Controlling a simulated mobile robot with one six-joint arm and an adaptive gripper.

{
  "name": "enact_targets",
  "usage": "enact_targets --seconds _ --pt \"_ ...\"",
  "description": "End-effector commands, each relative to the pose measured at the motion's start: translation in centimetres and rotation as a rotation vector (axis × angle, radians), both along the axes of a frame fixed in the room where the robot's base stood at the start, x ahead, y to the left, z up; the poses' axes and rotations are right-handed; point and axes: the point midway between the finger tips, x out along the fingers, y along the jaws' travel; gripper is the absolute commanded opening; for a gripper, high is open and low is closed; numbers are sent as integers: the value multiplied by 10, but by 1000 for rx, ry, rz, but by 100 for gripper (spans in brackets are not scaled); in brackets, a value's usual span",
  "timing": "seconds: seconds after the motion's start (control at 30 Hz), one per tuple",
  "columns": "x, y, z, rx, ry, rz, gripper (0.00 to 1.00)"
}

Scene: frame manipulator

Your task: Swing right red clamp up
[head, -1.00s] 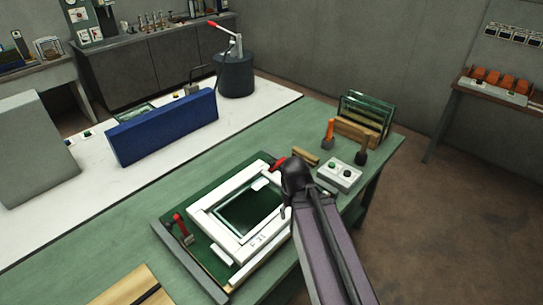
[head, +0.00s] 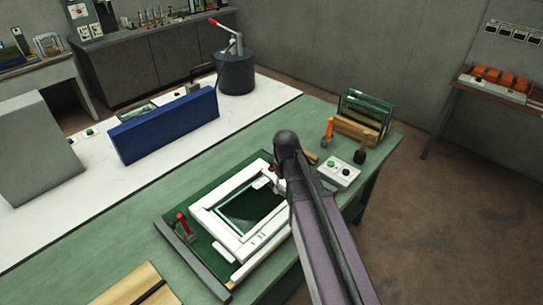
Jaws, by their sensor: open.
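The white frame (head: 203,216) lies on a green board on the bench, around a dark glass panel (head: 250,206). The left red clamp (head: 182,218) stands at the board's left side with its red handle upright. The right red clamp is almost wholly hidden behind my arm; only a small dark reddish bit (head: 272,169) shows at the frame's far right corner. My gripper (head: 279,184) is at that corner, mostly covered by my arm. It is open. Whether it touches the clamp cannot be told.
A control box (head: 340,172) with buttons and two upright tools (head: 328,130) stand right of my arm. A rack of glass panes (head: 362,115) is behind them. A blue block (head: 165,125) stands on the white bench. A wooden board (head: 125,291) lies at the front left.

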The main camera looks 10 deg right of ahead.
Motion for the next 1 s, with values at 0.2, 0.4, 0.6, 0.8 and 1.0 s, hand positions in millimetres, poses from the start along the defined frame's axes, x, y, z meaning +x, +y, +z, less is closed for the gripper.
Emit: enact_targets --seconds 0.2,0.4,0.6,0.8,1.0 --pt "81 0 34 0 0 333 82" --pt "143 1 57 1 0 638 82" --pt "186 1 72 1 0 867 82" --pt "203 1 77 1 0 973 82" --pt "203 0 76 1 0 987 82"
